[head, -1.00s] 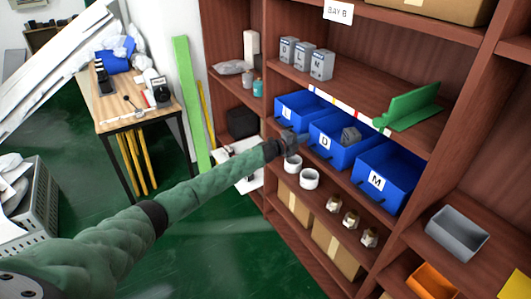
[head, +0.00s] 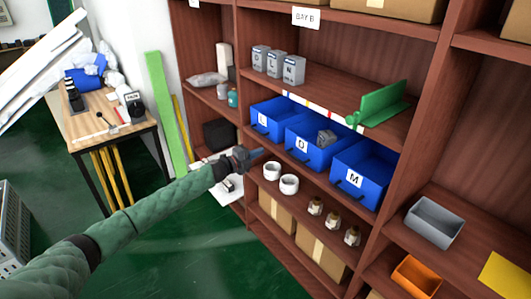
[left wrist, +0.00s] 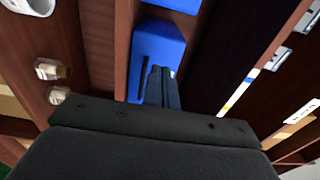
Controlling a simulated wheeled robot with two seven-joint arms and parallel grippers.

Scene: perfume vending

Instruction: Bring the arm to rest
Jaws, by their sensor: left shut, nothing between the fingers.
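My left arm reaches in from the lower left in the head view. Its gripper (head: 258,155) is in front of the shelf, near the front of the blue bin marked L (head: 268,122), with its fingers together and nothing between them. In the left wrist view the closed fingers (left wrist: 162,82) point toward a blue bin (left wrist: 158,50). The middle blue bin, marked D (head: 303,146), holds a grey object (head: 326,138). The right blue bin, marked M (head: 352,178), looks empty. My right gripper is in neither view.
Three grey boxes (head: 293,69) and a green holder (head: 382,105) stand on the shelf above. White cups (head: 289,184) and small bottles (head: 315,206) stand on the shelf below. A work table (head: 85,124) is at the left. Green floor is open between.

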